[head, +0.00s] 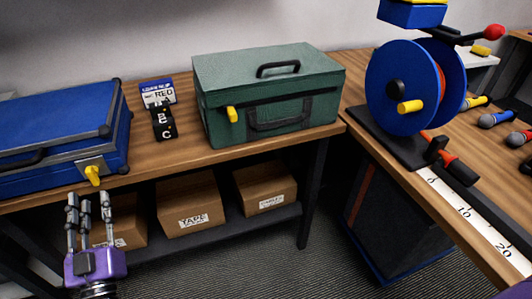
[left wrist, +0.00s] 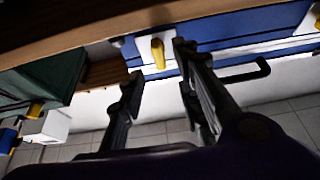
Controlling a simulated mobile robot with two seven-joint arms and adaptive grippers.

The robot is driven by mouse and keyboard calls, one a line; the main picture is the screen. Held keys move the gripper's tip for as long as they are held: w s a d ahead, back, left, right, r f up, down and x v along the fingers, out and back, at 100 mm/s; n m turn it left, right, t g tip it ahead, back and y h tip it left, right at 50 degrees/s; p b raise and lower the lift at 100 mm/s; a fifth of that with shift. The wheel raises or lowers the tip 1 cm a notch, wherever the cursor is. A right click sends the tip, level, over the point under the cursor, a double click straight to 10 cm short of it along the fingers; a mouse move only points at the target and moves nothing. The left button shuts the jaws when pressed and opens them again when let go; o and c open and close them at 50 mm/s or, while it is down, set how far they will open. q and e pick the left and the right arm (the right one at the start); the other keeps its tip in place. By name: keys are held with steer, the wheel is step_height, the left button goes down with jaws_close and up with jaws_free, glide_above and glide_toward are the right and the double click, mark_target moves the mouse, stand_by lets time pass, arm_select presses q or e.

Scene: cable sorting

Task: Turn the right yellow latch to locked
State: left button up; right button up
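A blue case (head: 60,130) lies on the bench at the left. A yellow latch (head: 93,174) sits on a pale plate at the right part of its front; its handle hangs roughly downward. My left gripper (head: 88,200) is open and empty, just below and in front of this latch, fingers pointing up in the head view. In the left wrist view the latch (left wrist: 158,53) shows between the spread fingertips (left wrist: 156,62), apart from them. A second yellow latch (left wrist: 317,20) is cut off at the right edge there.
A green toolbox (head: 265,95) with its own yellow latch (head: 232,114) stands to the right. Cardboard boxes (head: 190,205) sit on the shelf below. A blue cable reel (head: 400,85) stands farther right.

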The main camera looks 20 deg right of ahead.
mark_target(92, 180)
arm_select(q)
steer(key=x, duration=0.5)
steer(key=shift+w, duration=0.2)
jaws_close()
